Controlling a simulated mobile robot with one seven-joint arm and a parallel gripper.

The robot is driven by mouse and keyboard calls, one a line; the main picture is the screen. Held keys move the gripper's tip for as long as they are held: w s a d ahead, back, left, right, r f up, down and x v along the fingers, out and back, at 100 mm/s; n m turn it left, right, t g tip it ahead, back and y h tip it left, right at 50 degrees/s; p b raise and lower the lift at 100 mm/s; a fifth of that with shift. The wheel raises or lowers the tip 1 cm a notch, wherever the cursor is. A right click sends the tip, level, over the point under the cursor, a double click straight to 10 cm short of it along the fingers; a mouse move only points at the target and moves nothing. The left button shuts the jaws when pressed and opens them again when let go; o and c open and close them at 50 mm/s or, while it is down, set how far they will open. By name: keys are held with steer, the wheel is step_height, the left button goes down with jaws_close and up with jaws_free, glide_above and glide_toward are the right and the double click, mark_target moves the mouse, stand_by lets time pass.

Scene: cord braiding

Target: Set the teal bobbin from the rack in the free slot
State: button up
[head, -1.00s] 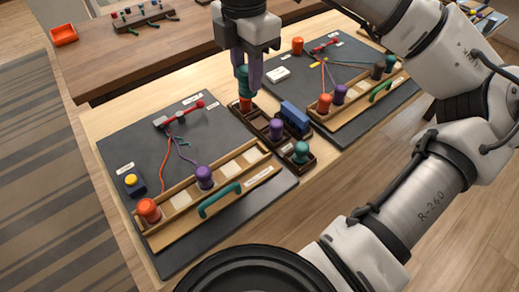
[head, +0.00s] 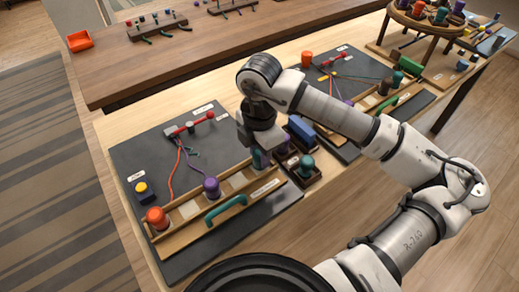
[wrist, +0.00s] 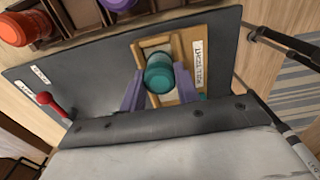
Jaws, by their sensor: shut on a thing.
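My gripper (head: 258,158) is shut on a teal bobbin (wrist: 160,74), with its purple fingers on either side in the wrist view. In the head view the held bobbin (head: 260,159) is at the right end of the wooden slot holder (head: 262,192) on the left board. In the wrist view a pale slot (wrist: 157,48) shows beside and under the bobbin. I cannot tell whether the bobbin touches the slot floor. The holder carries an orange bobbin (head: 157,218) and a purple bobbin (head: 211,187). My arm hides part of the dark rack (head: 309,182).
Another teal bobbin (head: 307,165) stands in the rack, close right of my gripper. A blue block (head: 301,130) lies behind it. A green handle (head: 226,205) is at the holder's front. A yellow button box (head: 141,190) sits at left. The right board (head: 350,65) has its own bobbins.

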steer(key=shift+f+b, duration=0.5)
steer(key=shift+b, duration=0.05)
steer(key=o, duration=1)
steer(key=shift+r+p, duration=0.5)
steer(key=shift+p, duration=0.1)
step_height(320, 180, up, 12)
steer(key=shift+f+b, duration=0.1)
steer(key=shift+b, duration=0.65)
steer(key=shift+s+f, duration=0.1)
